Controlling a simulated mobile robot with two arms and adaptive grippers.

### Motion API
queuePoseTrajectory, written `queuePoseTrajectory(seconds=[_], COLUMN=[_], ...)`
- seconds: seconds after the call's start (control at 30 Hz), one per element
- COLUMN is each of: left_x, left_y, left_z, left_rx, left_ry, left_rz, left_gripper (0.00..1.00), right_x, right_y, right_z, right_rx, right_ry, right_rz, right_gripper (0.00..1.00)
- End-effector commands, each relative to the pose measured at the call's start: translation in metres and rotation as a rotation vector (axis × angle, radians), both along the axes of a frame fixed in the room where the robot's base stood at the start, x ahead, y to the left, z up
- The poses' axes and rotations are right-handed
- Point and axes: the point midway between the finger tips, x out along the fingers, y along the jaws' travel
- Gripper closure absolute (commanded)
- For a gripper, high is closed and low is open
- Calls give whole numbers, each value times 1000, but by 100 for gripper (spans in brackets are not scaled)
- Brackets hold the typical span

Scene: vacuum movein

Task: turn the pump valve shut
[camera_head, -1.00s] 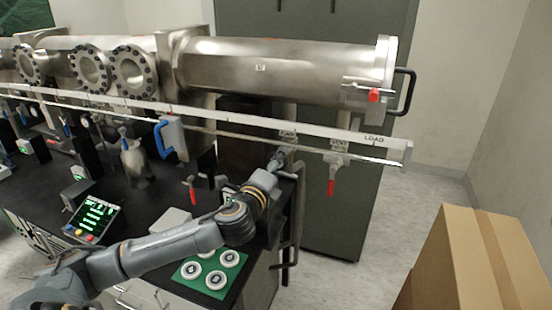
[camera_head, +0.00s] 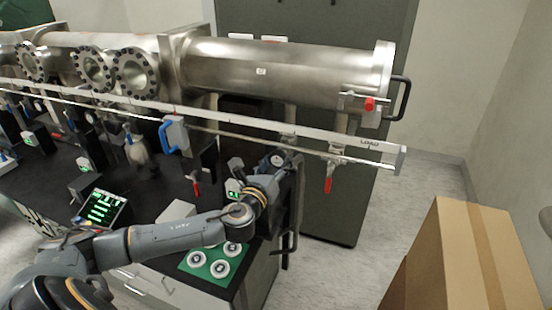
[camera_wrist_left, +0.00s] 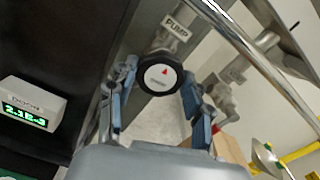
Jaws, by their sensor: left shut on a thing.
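The pump valve has a round black knob with a white face and a red mark (camera_wrist_left: 160,76), under a PUMP label (camera_wrist_left: 176,29) in the left wrist view. My left gripper (camera_wrist_left: 160,92) has one blue-padded finger on each side of this knob and is shut on it. In the head view, the knob's white face (camera_head: 277,160) shows small at my left gripper (camera_head: 264,164), below the long rail. The valve body behind the knob is partly hidden. My right gripper is not in view.
A red-handled valve (camera_head: 329,183) hangs to the right and another red handle (camera_head: 195,186) to the left. The long rail (camera_head: 300,136) runs above the gripper. A display box (camera_head: 102,207) and a green tray (camera_head: 199,257) are on the black bench. A cardboard box (camera_head: 455,255) stands right.

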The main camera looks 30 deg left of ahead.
Motion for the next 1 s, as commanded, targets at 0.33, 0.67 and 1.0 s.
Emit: queuePoseTrajectory(seconds=[0.33,0.67,1.0], left_x=[1,1,1], left_y=[1,2,1], left_z=[4,3,2], left_rx=[112,127,125], left_ry=[20,23,25], left_rz=[3,3,2], left_gripper=[82,81,27], right_x=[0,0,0], right_y=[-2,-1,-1], right_z=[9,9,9], right_rx=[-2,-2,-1], right_ry=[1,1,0], right_rz=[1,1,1], right_gripper=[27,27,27])
